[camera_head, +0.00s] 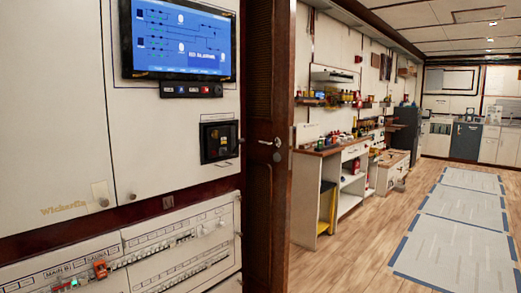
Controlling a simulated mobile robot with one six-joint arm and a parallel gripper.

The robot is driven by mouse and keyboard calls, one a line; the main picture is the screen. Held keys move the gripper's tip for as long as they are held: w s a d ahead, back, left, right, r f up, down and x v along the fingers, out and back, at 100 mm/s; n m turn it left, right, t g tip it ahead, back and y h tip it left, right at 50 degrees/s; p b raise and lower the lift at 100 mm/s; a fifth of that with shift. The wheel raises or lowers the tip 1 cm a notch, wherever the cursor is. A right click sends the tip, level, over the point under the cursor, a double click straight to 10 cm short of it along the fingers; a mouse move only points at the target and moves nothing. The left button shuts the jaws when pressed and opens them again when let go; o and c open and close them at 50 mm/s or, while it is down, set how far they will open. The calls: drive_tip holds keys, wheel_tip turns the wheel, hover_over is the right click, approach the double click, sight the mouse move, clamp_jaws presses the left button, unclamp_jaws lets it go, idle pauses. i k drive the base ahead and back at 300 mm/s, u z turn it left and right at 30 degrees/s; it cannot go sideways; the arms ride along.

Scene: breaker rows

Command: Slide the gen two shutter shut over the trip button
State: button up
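A white breaker panel (130,262) with rows of small switches and printed labels fills the lower left. An orange-red piece (100,269) sits on its left row, next to small green lights (75,283). A black framed unit (218,142) with a dark window and a small yellowish spot is set in the wall above the panel. The labels are too small to tell which part is the gen two shutter or the trip button, or whether a shutter is open. My gripper is not in this view.
A blue-lit screen (180,40) hangs above a small button strip (192,91). A dark wooden door or post (267,185) stands right of the panel. Beyond it are a cluttered workbench (318,165) and open wooden floor with pale blue-edged mats (457,250).

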sight(223, 151)
drive_tip(key=z, duration=0.25)
drive_tip(key=i, duration=1.6)
drive_tip(key=u, duration=0.75)
